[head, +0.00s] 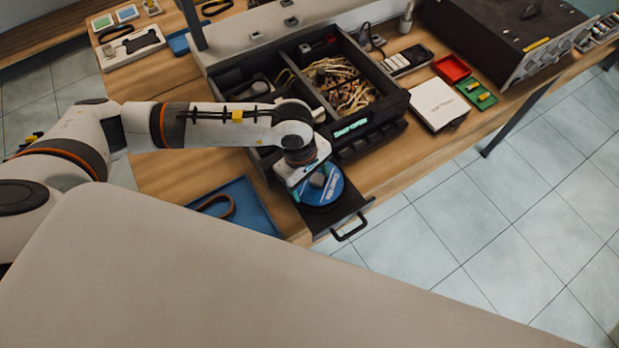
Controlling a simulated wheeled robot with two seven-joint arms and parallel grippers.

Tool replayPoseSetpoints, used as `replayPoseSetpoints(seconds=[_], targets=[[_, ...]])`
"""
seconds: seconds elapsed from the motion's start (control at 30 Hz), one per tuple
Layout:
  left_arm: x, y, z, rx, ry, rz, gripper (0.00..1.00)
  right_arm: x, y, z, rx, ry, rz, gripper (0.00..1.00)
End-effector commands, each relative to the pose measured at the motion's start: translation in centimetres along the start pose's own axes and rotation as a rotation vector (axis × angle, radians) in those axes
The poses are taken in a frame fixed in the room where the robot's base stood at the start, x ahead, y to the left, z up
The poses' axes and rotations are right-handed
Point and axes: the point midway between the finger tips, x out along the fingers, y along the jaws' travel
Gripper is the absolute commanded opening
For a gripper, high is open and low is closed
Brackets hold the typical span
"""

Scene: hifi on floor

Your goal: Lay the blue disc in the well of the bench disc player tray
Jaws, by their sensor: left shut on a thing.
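The blue disc (325,190) is at my left gripper (318,190), over the black pulled-out tray (345,213) of the bench disc player (387,112). My left gripper is shut on the disc, and its fingers are mostly hidden under the wrist. The disc covers the tray's well, so I cannot tell whether it touches the tray or hangs just above it. The tray has a handle on its front edge, and the player's top is open, with wires inside. My right gripper is not in view.
A blue mat with a brown loop (245,191) lies left of the tray. A white box (438,101), a red bin (451,68) and a green bin (477,94) stand to the right. A large dark unit (500,35) is at the back right. A pale surface fills the foreground.

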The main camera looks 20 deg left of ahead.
Motion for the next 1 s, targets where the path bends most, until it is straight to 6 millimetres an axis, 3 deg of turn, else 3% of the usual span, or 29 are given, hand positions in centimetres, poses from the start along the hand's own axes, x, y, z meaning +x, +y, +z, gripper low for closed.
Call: replayPoseSetpoints(seconds=[0.17, 0.2, 0.33, 1.0], targets=[[0.25, 0.01, 0.05, 0.000, 0.000, 0.000, 0.47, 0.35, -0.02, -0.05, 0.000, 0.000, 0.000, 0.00], [0.17, 0.00, 0.04, 0.000, 0.000, 0.000, 0.77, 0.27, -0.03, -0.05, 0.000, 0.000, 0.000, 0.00], [0.20, 0.08, 0.04, 0.000, -0.001, 0.002, 0.97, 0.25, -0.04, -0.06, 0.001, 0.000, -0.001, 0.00], [0.42, 0.44, 0.10, -0.001, -0.002, 0.013, 0.97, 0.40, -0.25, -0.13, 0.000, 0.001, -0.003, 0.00]])
